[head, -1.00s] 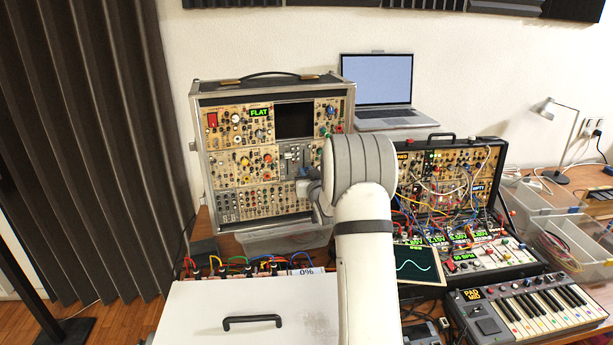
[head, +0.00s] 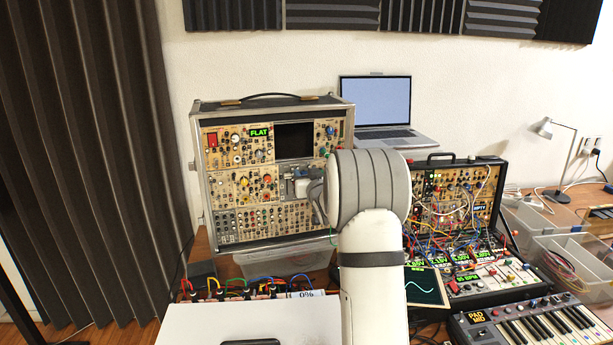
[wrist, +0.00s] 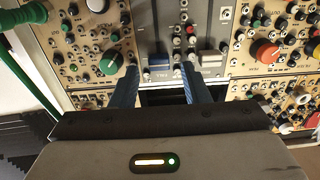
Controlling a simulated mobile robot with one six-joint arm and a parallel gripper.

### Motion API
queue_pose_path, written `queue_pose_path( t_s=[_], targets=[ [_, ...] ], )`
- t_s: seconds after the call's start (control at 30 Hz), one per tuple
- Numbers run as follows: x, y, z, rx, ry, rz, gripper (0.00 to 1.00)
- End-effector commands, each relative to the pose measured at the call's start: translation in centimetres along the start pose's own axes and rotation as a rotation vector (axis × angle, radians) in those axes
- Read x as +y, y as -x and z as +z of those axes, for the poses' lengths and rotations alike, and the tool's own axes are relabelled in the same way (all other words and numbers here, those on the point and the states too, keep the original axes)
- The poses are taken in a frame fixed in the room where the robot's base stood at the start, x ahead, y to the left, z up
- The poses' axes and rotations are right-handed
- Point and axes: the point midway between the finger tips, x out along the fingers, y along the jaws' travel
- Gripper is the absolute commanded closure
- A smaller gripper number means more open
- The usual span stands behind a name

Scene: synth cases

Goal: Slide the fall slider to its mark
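The grey slider module (wrist: 175,30) shows upside down in the wrist view.
A black screen (head: 294,141) sits above the slider module in the case. Knobs crowd both sides, including a large orange knob (wrist: 265,52). A green cable (wrist: 25,65) hangs at the wrist view's left. A patched second case (head: 465,205) stands right of my arm.

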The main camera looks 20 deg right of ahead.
Motion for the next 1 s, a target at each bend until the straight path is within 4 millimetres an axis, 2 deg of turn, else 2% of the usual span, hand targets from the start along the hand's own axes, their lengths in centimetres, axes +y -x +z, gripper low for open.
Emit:
queue_pose_path(
  t_s=[0.27,0.7,1.0],
  targets=[
    [0.0,0.6,0.1,-0.001,0.000,0.000,0.58],
    [0.0,6.9,0.2,-0.001,0.001,0.000,0.58],
    [0.0,7.8,0.1,-0.001,0.000,0.000,0.58]
  ],
)
